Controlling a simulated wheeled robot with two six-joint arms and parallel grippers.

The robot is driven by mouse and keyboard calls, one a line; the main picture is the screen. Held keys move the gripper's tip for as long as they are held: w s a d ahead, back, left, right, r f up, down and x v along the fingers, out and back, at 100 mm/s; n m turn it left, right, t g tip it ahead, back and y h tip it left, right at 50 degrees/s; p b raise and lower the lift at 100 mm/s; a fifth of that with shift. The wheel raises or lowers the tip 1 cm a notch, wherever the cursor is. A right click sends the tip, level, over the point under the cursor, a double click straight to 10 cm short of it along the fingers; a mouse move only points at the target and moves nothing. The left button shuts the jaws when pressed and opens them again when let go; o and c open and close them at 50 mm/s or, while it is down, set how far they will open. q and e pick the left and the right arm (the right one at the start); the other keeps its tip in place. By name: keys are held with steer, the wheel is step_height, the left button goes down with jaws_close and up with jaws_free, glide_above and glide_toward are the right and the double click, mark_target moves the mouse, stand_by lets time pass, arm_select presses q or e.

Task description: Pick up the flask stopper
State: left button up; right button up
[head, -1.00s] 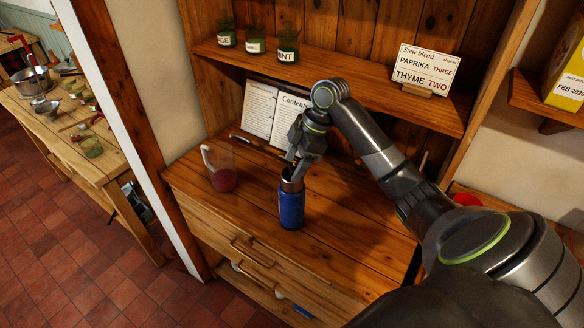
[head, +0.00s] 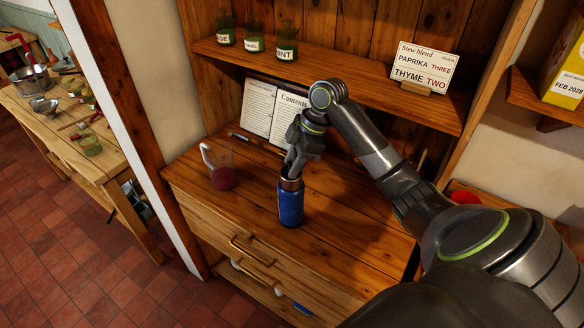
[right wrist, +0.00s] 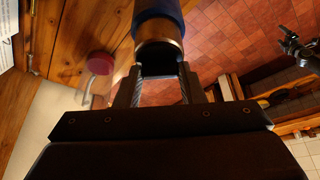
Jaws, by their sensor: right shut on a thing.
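The blue flask (head: 291,205) stands upright on the wooden counter, with a copper-coloured neck at its top. It also shows in the right wrist view (right wrist: 157,10). My right gripper (head: 292,172) points down at the top of the flask. In the right wrist view, its fingers (right wrist: 160,78) are shut on the dark flask stopper (right wrist: 159,69) at the mouth of the flask. The stopper is mostly hidden by the gripper in the head view. A dark part at the right edge of the wrist view (right wrist: 297,47) looks like my left gripper; its jaws are unclear.
A clear jug (head: 221,168) with red contents stands left of the flask. An open book (head: 268,112) leans behind. Above, the shelf (head: 345,80) holds several green jars (head: 287,45) and a recipe card (head: 425,68). The counter's front left is clear.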

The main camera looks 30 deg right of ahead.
steer(key=shift+r+b, duration=0.3)
steer(key=shift+r, duration=0.15)
step_height(320, 180, up, 14)
steer(key=p, duration=0.4)
stand_by(0.5)
